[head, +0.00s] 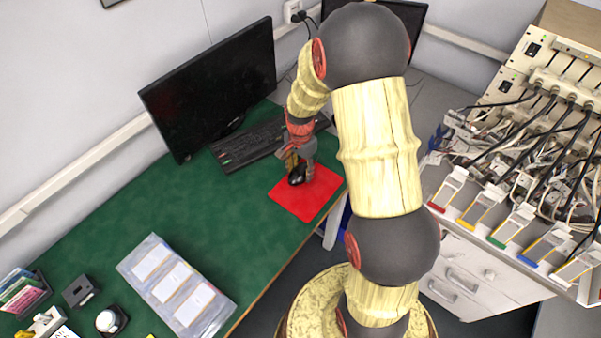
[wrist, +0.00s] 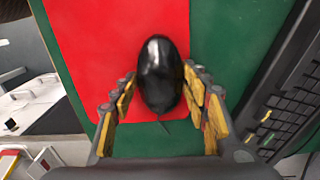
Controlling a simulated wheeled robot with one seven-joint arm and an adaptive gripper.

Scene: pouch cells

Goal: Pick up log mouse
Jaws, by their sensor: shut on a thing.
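A black computer mouse (head: 297,175) is on a red mouse pad (head: 310,201) on the green desk. In the wrist view the dark, shiny mouse (wrist: 160,75) lies between the yellow-padded fingers of my gripper (wrist: 160,92), over the red pad (wrist: 95,50). My gripper (head: 300,168) also shows in the head view, pointing down at the mouse. It is shut on the mouse, with a finger at each side. I cannot tell whether the mouse touches the pad or is slightly above it.
A black keyboard (head: 250,142) lies just behind the pad, below a monitor (head: 213,88). A clear tray with white pouches (head: 176,283) lies at the front left. A rack with many cables (head: 540,150) stands at the right. The green desk (head: 190,205) is clear left of the pad.

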